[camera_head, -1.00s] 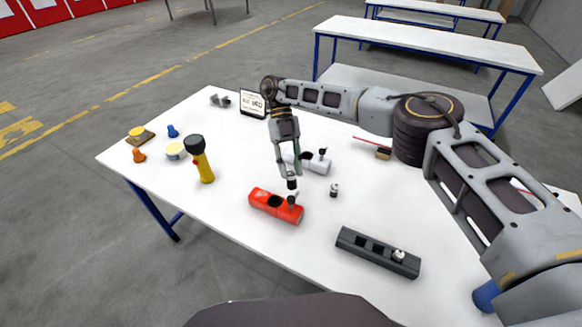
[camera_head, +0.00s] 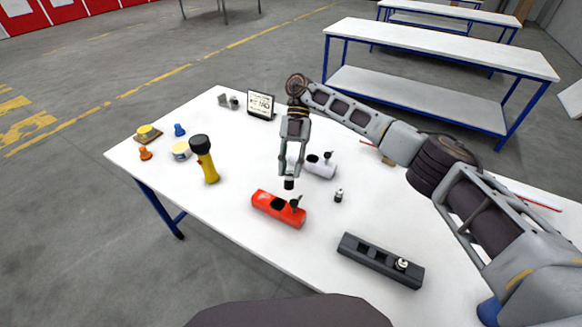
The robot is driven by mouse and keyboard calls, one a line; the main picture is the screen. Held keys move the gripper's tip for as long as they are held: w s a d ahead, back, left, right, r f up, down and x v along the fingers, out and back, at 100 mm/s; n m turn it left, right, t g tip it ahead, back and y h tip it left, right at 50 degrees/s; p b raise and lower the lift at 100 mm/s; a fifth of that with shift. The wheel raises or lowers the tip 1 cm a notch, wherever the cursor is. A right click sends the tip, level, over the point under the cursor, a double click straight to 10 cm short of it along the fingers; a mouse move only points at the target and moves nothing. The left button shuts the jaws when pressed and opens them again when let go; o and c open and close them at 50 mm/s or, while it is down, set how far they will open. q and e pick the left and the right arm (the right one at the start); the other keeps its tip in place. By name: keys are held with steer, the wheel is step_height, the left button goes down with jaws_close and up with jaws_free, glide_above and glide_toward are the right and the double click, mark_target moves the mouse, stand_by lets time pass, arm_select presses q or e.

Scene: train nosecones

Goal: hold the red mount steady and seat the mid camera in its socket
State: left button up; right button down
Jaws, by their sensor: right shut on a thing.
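The red mount (camera_head: 266,203) lies on the white table, with a dark round socket opening in its top. A small dark camera (camera_head: 296,202) stands at the mount's right end. My right gripper (camera_head: 289,176) points down above the mount. It is shut on a small dark cylindrical camera (camera_head: 289,183), held over the mount near the socket. I cannot tell whether this camera touches the mount. My left gripper is not in view.
A white mount (camera_head: 322,168) lies behind the gripper. A small camera (camera_head: 338,195) stands alone to the right. A dark grey rack (camera_head: 365,256) lies in front. A yellow flashlight (camera_head: 208,168) stands left. A small display (camera_head: 260,104) stands at the back.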

steer(key=m+y, duration=0.2)
steer(key=m+t, duration=0.1)
steer(key=shift+w+r+m+y, duration=0.15)
steer(key=shift+w+m+y, duration=0.15)
steer(key=shift+y, duration=0.1)
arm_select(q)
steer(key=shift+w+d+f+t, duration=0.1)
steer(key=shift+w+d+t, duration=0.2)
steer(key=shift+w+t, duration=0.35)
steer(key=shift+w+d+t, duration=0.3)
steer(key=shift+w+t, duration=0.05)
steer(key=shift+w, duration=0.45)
arm_select(e)
steer(key=shift+a+r+m+t+y, duration=0.25)
steer(key=shift+m+t+y, duration=0.5)
steer(key=shift+m+t, duration=1.15)
steer(key=shift+a+r+m+t+y, duration=0.2)
steer(key=shift+m+t+y, duration=0.8)
steer(key=shift+m, duration=1.5)
steer(key=shift+a+r+m+t+y, duration=0.25)
steer(key=shift+m+t+y, duration=0.2)
steer(key=shift+m+t, duration=1.55)
steer(key=shift+m, duration=0.3)
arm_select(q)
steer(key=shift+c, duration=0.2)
arm_select(e)
steer(key=shift+w, duration=0.1)
